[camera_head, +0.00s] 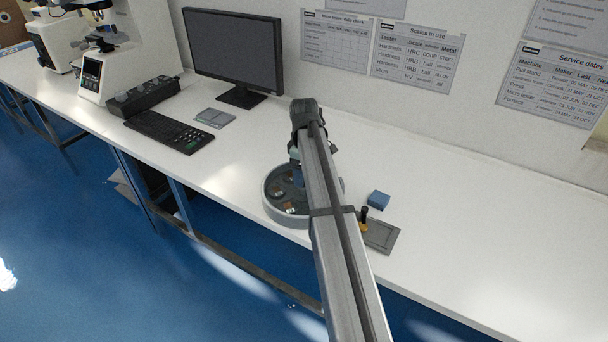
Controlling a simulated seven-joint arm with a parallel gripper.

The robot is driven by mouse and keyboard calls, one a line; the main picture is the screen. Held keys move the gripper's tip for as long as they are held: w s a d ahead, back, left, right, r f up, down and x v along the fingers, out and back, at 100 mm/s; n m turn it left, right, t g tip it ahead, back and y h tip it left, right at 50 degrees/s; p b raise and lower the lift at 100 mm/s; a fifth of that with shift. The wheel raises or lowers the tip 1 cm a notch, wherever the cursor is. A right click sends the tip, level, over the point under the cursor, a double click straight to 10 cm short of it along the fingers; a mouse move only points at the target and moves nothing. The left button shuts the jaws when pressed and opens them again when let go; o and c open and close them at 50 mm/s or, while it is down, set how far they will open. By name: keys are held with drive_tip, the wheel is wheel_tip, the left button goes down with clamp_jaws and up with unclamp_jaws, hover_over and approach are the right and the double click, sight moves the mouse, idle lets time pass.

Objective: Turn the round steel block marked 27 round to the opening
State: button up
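A round grey tray (284,218) stands on the bench near its front edge, partly behind my arm. Several small blocks, some with orange-brown marks, lie on its dark floor, one of them near the front (289,208). I cannot read any number on them, so I cannot tell which is the block marked 27. An opening in the tray does not show clearly. My gripper (297,174) hangs down over the back part of the tray, below the far end of my arm. Its fingertips are too small and covered to make out, and whether it touches anything is unclear.
Right of the tray are a blue block (378,200) and a grey flat plate (382,236) with a small black-and-orange tool (364,219). A keyboard (168,132), monitor (235,52) and testers stand at the left. The bench's right side is clear.

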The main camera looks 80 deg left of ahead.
wheel_tip(320, 180, up, 12)
drive_tip(key=shift+r, duration=0.15)
idle(0.3)
idle(0.4)
